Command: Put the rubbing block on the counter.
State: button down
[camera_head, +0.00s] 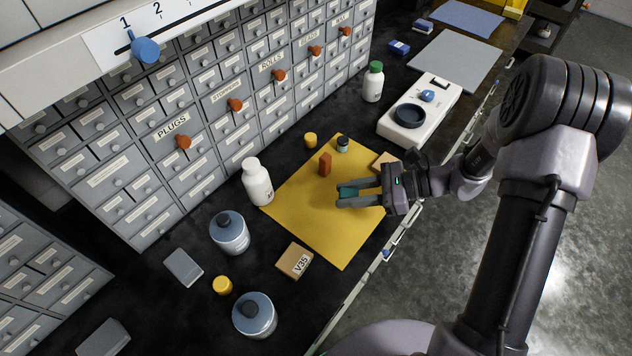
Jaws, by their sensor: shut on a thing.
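My gripper (340,196) reaches in from the right over the yellow mat (318,230). Its fingers are shut on a small teal block (348,191), partly hidden between them. I cannot tell whether this block touches the mat or hangs just above it. A small reddish-brown block (325,165) stands upright on the mat, beyond the fingertips. I cannot tell from looks alone which block is the rubbing block.
A white bottle (257,182) stands at the mat's left edge. A small dark jar (343,144) and a yellow-capped pot (310,140) stand near its far corner. A V35 box (295,261) and grey-blue jars (229,232) are nearer. A white scale (420,111) stands at right.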

jog(key=s+a+n+g, duration=0.2)
jog(key=shift+a+f+g, duration=0.3)
jog(key=shift+f, duration=0.05)
jog(key=s+a+b, duration=0.1)
jog(key=s+a, duration=0.1)
jog(key=a, duration=0.2)
jog(key=s+a+f+b, duration=0.1)
jog(key=s+a, duration=0.1)
jog(key=a, duration=0.3)
jog(key=s+a+b, duration=0.1)
jog(key=s+a, duration=0.1)
jog(key=a, duration=0.3)
jog(key=shift+s+f+b, duration=0.1)
jog(key=shift+f+b, duration=0.15)
jog(key=shift+b, duration=0.05)
jog(key=shift+s+a+f+b, duration=0.15)
jog(key=shift+f+b, duration=0.35)
jog(key=shift+f, duration=0.4)
jog(key=shift+a+f+b, duration=0.1)
jog(key=shift+f+b, duration=0.35)
jog(key=shift+f, duration=0.4)
jog(key=shift+f, duration=0.25)
jog(key=c, duration=1.1)
grip_release()
jog(key=shift+r, duration=0.1)
